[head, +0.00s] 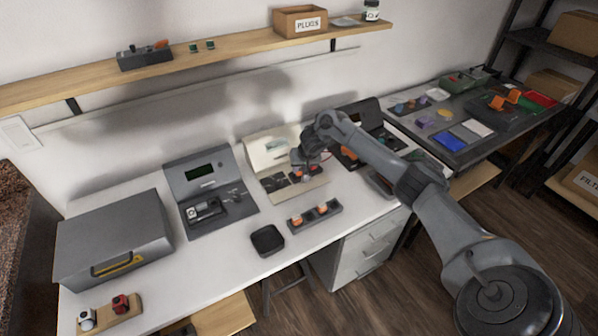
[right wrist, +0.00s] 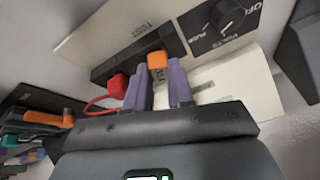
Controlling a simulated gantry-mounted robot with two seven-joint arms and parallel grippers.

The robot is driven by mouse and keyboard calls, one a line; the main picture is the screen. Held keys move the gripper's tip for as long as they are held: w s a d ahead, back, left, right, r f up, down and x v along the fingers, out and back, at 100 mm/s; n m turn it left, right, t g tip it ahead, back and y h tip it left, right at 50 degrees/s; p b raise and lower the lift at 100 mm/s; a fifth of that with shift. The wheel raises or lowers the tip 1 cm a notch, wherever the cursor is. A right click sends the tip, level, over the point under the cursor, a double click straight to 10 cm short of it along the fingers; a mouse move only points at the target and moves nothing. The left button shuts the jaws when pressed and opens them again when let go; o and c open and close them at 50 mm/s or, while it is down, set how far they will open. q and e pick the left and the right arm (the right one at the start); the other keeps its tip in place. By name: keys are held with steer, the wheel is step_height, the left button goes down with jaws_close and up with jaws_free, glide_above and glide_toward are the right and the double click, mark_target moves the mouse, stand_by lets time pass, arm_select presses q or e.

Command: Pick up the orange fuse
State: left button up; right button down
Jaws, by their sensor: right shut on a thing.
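The orange fuse (right wrist: 157,60) is a small block with a dark marking on its face. In the right wrist view it sits between the tips of my right gripper's purple fingers (right wrist: 160,84), which are shut on it. It is right in front of a dark strip (right wrist: 140,55) on the cream tester; I cannot tell whether it is still seated there. In the head view my right gripper (head: 307,166) is over the cream tester (head: 272,150), and its fingers are largely hidden by the wrist. My left gripper is not in view.
A red block (right wrist: 118,85) with a red wire sits just left of the fingers. A dark rack (head: 314,216) with orange pieces and a black tray (head: 267,240) stand in front of the tester.

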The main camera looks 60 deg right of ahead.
mark_target(300, 170)
steer(key=shift+w+r, duration=0.1)
steer(key=shift+r, duration=0.7)
step_height(300, 170, up, 3)
steer(key=shift+r+p, duration=0.1)
steer(key=shift+p, duration=0.7)
steer(key=s+d+r, duration=0.4)
steer(key=s+r, duration=0.2)
steer(key=s, duration=0.5)
steer(key=shift+r, duration=0.15)
